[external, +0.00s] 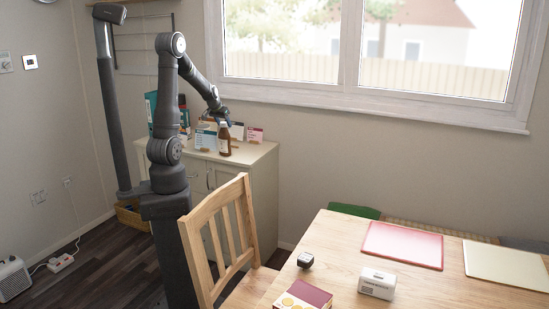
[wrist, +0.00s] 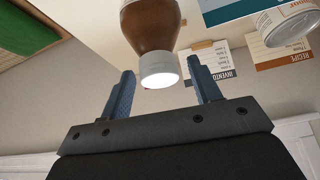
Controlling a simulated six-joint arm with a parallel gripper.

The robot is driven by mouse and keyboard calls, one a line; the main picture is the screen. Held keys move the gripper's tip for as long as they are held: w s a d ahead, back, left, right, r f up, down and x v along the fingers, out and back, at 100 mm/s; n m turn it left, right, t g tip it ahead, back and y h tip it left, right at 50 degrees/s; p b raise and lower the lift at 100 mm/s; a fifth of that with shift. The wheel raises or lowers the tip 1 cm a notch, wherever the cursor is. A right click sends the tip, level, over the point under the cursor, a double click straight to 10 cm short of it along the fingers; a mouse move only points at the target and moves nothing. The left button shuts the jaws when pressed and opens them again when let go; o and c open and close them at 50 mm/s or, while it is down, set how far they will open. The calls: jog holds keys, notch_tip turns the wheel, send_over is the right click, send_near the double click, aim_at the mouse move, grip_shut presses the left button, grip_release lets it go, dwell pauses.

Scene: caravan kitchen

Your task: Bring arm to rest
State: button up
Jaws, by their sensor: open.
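My gripper (wrist: 160,100) is open in the wrist view, with its two blue-grey fingers apart. A brown bottle (wrist: 151,25) with a white cap shows just beyond the fingertips, its cap toward the gap between them. I see nothing held between the fingers. In the external view the bottle (external: 224,141) stands upright near the front edge of the cabinet top (external: 250,152). My arm reaches over the cabinet from its left, and my gripper (external: 224,121) is at the bottle's top. Whether the fingers touch the cap cannot be told.
Boxes and cards, including a red-and-white one (external: 254,134) and a blue-and-white one (external: 205,139), stand around the bottle. A can (wrist: 288,22) shows in the wrist view. A wooden chair (external: 222,232) stands before the cabinet. A table (external: 345,245) holds mats and small items.

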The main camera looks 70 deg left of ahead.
jog(key=v, duration=0.9)
jog(key=x, duration=1.1)
jog(key=shift+w+a+f, duration=0.1)
jog(key=shift+f, duration=0.25)
notch_tip(320, 180, up, 5)
jog(key=shift+w+f, duration=0.1)
jog(key=shift+w, duration=0.05)
jog(key=w+d+r, duration=0.3)
jog(key=d+r, duration=0.4)
jog(key=d, duration=0.5)
jog(key=w+d+f+m+h, duration=0.1)
jog(key=w+d+m, duration=0.2)
jog(key=w+d, duration=0.5)
jog(key=w+d+f+m+t+h, duration=0.1)
jog(key=w+d+m+h, duration=0.1)
jog(key=w+d, duration=0.7)
jog(key=shift+d+m+t, duration=0.3)
jog(key=shift+d+m, duration=0.4)
jog(key=shift+d, duration=2.9)
jog(key=shift+o, duration=0.2)
jog(key=shift+s+f, duration=0.1)
